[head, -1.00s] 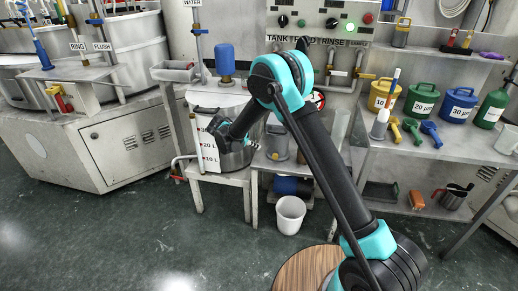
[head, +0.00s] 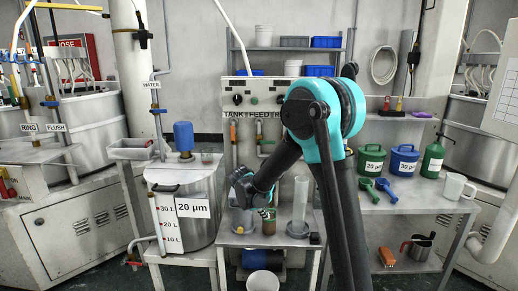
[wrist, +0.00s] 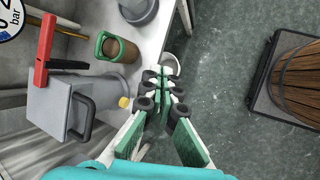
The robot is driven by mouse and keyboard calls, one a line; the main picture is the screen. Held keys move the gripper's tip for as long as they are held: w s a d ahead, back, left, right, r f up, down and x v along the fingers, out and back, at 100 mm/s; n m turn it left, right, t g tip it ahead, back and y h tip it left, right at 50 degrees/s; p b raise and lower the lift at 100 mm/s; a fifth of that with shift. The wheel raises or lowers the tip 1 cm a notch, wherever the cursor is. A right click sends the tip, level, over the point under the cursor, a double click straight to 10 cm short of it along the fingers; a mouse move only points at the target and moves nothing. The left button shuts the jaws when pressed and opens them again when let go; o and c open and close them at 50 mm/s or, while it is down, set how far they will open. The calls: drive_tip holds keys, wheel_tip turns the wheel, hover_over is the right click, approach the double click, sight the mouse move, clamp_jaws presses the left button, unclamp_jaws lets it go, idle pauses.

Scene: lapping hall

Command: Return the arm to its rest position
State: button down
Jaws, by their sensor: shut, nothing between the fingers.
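My arm rises at the right of centre in the head view and bends down to the left at its teal elbow. My gripper (head: 241,186) hangs at the arm's end, in front of the small stand, just right of the 20 µm tank (head: 196,232). In the wrist view my gripper (wrist: 164,78) shows its green fingers with black pads drawn together, with nothing held between them. The fingers point past the edge of a pale bench top (wrist: 165,20), with the floor beyond. In the head view the gripper partly hides vessels on the stand.
Close beside the fingers are a grey jug (wrist: 82,105) with a yellow cap and a green-handled cup (wrist: 117,48). A clear cylinder (head: 300,203) stands right of the gripper. A white bucket (head: 262,281) is below. A wooden barrel (wrist: 300,80) stands right, across open floor.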

drive_tip(key=s+d+r+m+y, duration=0.2)
drive_tip(key=s+d+m, duration=0.6)
drive_tip(key=s+d, duration=0.45)
drive_tip(key=s+d+f+m+y, duration=0.1)
drive_tip(key=s+d+m, duration=0.1)
drive_tip(key=s+m, duration=0.3)
drive_tip(key=s+d+f+m+y, duration=0.1)
drive_tip(key=s+m, duration=0.3)
drive_tip(key=s, duration=0.6)
drive_tip(key=shift+s+d+f+m, duration=0.35)
drive_tip(key=shift+d+f+m, duration=0.1)
drive_tip(key=shift+d, duration=0.4)
drive_tip(key=c, duration=2.2)
unclamp_jaws()
